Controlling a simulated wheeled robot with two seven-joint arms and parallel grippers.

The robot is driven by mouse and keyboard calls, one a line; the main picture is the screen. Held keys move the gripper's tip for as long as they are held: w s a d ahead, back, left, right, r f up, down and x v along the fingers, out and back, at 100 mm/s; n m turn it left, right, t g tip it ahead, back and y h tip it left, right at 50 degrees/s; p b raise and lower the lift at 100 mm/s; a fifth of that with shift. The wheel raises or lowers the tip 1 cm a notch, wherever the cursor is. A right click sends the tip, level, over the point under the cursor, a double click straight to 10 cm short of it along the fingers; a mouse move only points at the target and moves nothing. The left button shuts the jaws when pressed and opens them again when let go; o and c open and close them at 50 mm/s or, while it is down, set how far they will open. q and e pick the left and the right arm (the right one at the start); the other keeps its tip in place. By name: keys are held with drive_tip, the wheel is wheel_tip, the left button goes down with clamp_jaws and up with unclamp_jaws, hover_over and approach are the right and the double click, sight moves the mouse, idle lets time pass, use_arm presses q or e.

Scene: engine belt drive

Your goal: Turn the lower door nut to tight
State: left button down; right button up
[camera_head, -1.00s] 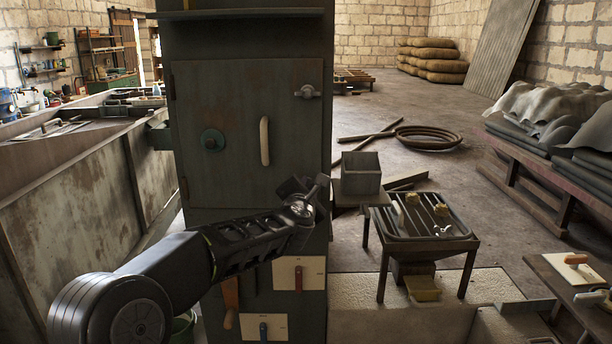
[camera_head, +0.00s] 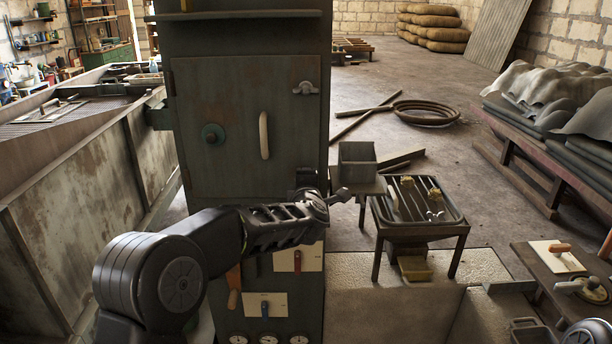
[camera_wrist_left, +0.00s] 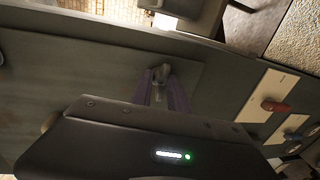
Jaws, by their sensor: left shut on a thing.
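The dark green door (camera_head: 230,130) is closed on the tall cabinet. Its upper wing nut (camera_head: 306,88) is in plain sight at the door's right edge, wings lying about level. My left gripper (camera_head: 318,196) is at the door's lower right corner and hides the lower nut in the head view. In the left wrist view the lower nut (camera_wrist_left: 160,71) is a grey metal piece by the panel edge, between the purplish fingers of my left gripper (camera_wrist_left: 160,92), which is shut on it. The nut's exact angle is hard to tell.
Below are panels with a red lever (camera_head: 297,261) and a blue lever (camera_head: 265,309). A grey box (camera_head: 357,164) stands close to the right of the gripper.

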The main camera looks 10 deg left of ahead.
use_arm(q)
drive_tip(key=shift+f, duration=0.1)
idle(0.3)
drive_tip(key=c, duration=1.3)
unclamp_jaws()
drive_tip(key=shift+s, duration=0.1)
drive_tip(key=b+v, duration=0.2)
drive_tip(key=v, duration=0.5)
drive_tip(key=shift+s+d, duration=0.2)
drive_tip(key=shift+s, duration=0.1)
